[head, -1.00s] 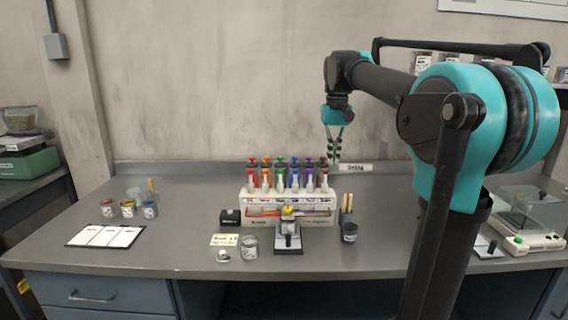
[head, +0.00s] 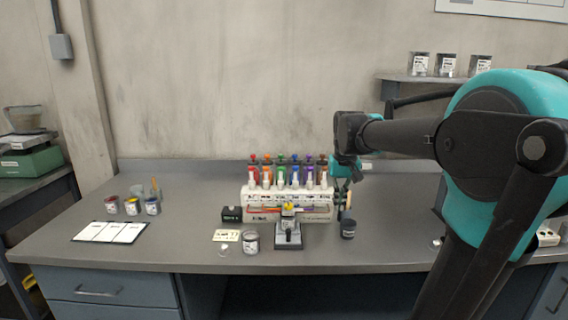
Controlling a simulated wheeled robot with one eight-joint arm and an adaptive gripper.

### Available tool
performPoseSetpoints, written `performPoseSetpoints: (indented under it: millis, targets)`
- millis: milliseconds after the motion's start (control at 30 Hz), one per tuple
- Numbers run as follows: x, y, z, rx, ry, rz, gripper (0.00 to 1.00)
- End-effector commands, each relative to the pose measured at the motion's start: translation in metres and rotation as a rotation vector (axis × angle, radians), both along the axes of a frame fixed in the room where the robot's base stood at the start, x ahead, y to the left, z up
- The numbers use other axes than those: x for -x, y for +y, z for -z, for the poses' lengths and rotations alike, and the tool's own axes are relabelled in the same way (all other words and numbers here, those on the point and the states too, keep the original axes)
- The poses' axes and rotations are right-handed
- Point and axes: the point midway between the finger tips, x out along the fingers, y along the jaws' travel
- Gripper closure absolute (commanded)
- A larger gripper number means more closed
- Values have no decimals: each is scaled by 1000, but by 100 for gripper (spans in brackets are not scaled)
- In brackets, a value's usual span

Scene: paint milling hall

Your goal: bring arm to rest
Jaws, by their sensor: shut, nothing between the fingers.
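My gripper (head: 342,195) hangs at the end of my teal and black arm, fingers pointing down. It is shut and empty, just right of the rack of colored dispensers (head: 287,200) and above or behind the dark cup (head: 348,228) with brushes. I cannot tell whether it touches the brushes. My arm reaches in from the right side of the head view, and its upper part hides the right end of the bench.
The grey bench (head: 190,230) holds a small press-like device (head: 288,236), a glass jar (head: 250,242), a black box (head: 232,214), several small paint pots (head: 131,207) and a white chart (head: 110,232). A wall shelf (head: 400,77) carries several tins. The bench's left middle is clear.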

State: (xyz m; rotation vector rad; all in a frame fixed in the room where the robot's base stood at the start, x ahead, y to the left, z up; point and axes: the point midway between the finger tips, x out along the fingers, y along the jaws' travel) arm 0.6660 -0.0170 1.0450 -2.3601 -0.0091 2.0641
Motion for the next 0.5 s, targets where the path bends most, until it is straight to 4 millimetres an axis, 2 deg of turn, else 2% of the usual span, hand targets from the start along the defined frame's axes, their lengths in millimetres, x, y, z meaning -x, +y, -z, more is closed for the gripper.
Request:
performPoseSetpoints:
  millis: [100, 300, 400, 500]
  targets:
    - [33, -7, 55, -1, -51, 2, 100]
    - [102, -17, 145, 0, -147, 3, 100]
    - [134, -20, 178, 2, -187, 4, 100]
    - [158, -22, 200, 4, -215, 4, 100]
